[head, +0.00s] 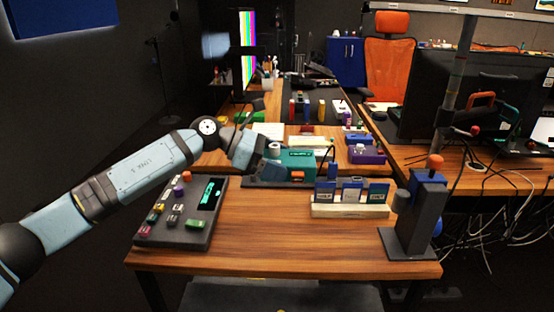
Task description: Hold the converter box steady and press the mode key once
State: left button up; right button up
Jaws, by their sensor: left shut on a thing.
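The converter box (301,158) is a teal box with a small lit display on its front. It sits on a dark base near the back edge of the front wooden table. An orange key (298,175) shows low on its front; I cannot read a label on it. My left gripper (270,155) is at the left end of the box and is shut on it. Its fingertips are small and partly hidden. My right gripper is not in view.
A dark sloped panel (212,233) with coloured keys stands at the table's left. A pale rack (348,209) with several blue cards is right of centre. A dark stand (409,232) with an orange knob is at the right edge. The front middle of the table (280,245) is clear.

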pick_arm(q)
notch_tip(320, 180, down, 2)
jog(key=shift+f+b, duration=0.1)
jog(key=shift+b, duration=0.45)
jog(key=shift+f+b, duration=1)
jog(key=shift+f, duration=0.6)
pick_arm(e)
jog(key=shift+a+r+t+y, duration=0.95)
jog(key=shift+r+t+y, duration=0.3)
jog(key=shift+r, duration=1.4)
pick_arm(q)
jog(key=b, duration=0.3)
send_over(277, 233)
jog(key=shift+f, duration=2.7)
jog(key=shift+f+b, duration=1.8)
jog(key=shift+f, duration=0.85)
jog(key=shift+f+b, duration=0.55)
jog(key=shift+f, duration=0.55)
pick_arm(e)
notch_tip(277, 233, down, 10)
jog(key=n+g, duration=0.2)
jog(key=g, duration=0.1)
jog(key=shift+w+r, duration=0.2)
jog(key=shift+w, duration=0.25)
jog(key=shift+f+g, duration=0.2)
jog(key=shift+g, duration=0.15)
pick_arm(q)
jog(key=shift+f, duration=0.3)
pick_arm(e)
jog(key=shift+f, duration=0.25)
